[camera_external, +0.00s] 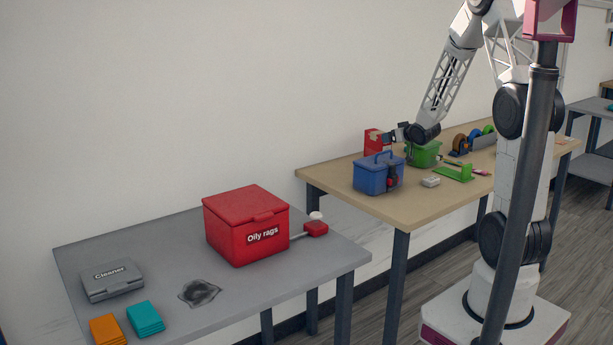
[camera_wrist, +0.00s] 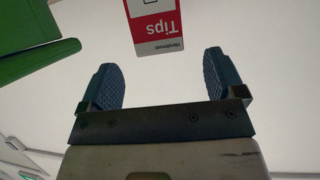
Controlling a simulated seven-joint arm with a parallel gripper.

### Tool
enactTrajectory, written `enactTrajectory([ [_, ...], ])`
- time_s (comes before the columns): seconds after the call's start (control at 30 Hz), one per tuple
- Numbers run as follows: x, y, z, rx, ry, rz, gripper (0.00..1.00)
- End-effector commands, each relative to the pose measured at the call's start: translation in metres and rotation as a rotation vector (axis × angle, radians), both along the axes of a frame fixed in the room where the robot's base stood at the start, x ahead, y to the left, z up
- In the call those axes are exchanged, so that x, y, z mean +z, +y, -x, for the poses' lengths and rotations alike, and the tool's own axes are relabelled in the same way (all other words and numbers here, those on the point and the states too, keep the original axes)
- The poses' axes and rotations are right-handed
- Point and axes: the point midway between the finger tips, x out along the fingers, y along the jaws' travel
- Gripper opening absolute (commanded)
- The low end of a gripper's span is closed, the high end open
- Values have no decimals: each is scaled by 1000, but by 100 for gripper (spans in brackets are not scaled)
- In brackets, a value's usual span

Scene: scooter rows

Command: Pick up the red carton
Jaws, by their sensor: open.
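The red carton (camera_external: 374,142) stands at the back of the wooden table, behind a blue caddy. In the wrist view the red and white carton (camera_wrist: 157,24) has the upside-down word "Tips" and is cut off by the top edge. My gripper (camera_external: 391,137) is beside the carton on its right, at about its upper half. In the wrist view my gripper (camera_wrist: 162,72) is open and empty, with the carton beyond the fingertips and lined up with the gap. The external view does not show clearly whether a finger touches it.
A blue caddy (camera_external: 372,178) stands in front of the carton. A green bin (camera_external: 426,155) is to its right and a green edge (camera_wrist: 35,58) shows in the wrist view. A wall runs behind. Tape rolls (camera_external: 460,143) lie further right.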

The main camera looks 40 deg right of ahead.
Motion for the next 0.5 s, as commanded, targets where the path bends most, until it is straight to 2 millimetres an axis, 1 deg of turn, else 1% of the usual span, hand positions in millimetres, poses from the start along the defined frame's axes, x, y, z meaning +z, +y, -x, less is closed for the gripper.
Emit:
enactTrajectory([
  [0.3,-8,-2,-17,0,1,-1,88],
  [0.5,-9,-2,-21,-1,1,-1,88],
])
